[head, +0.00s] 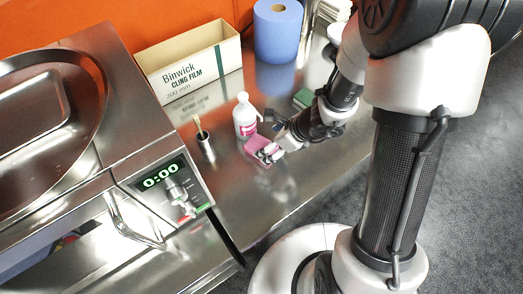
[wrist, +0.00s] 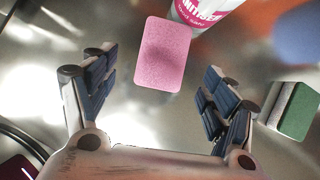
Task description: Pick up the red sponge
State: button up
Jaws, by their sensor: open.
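The red sponge looks pinkish and lies flat on the steel counter. In the wrist view the sponge (wrist: 162,54) is just ahead of the gap between my fingers. In the head view the sponge (head: 256,144) is partly covered by my gripper. My gripper (wrist: 150,92) is open and empty, with one finger on each side of the gap. It also shows in the head view (head: 270,153), low over the counter beside the sponge. I cannot tell whether a fingertip touches the sponge.
A sanitiser bottle (head: 245,115) stands right behind the sponge. A green-topped sponge (head: 303,98) lies to the right. A small metal cup (head: 206,148) stands left. A cling film box (head: 190,65) and blue roll (head: 277,30) stand behind. Counter (head: 240,195) in front is clear.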

aim_at(262, 146)
jog(key=x, duration=0.2)
jog(key=b+x, duration=0.2)
jog(key=x, duration=0.1)
jog(key=shift+w+a+f, duration=0.2)
jog(key=shift+w, duration=0.2)
jog(key=shift+c, duration=0.6)
jog(key=c, duration=0.7)
jog(key=shift+d+r, duration=0.1)
jog(key=shift+r, duration=0.1)
